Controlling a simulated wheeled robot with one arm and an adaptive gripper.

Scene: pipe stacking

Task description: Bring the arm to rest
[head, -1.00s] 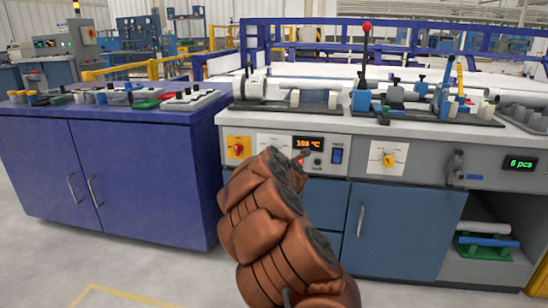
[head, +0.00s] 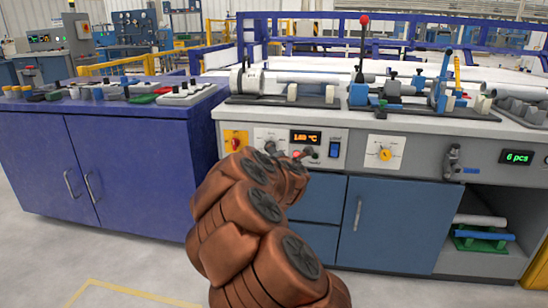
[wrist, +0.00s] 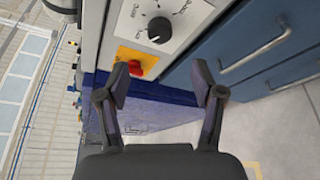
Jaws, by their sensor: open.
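My gripper (wrist: 163,88) is open and empty in the wrist view, its two dark fingers spread apart. It points toward the front of the grey workbench, near the red knob on a yellow plate (wrist: 136,64) and the black dial (wrist: 159,29). In the head view my copper-coloured arm is folded in the lower middle, in front of the bench.
The grey workbench (head: 420,150) has clamps and a blue fixture (head: 360,95) on top. A blue cabinet (head: 110,165) with small parts stands to the left. An open shelf at lower right holds pipes, including a blue pipe (head: 484,235). The floor at left is clear.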

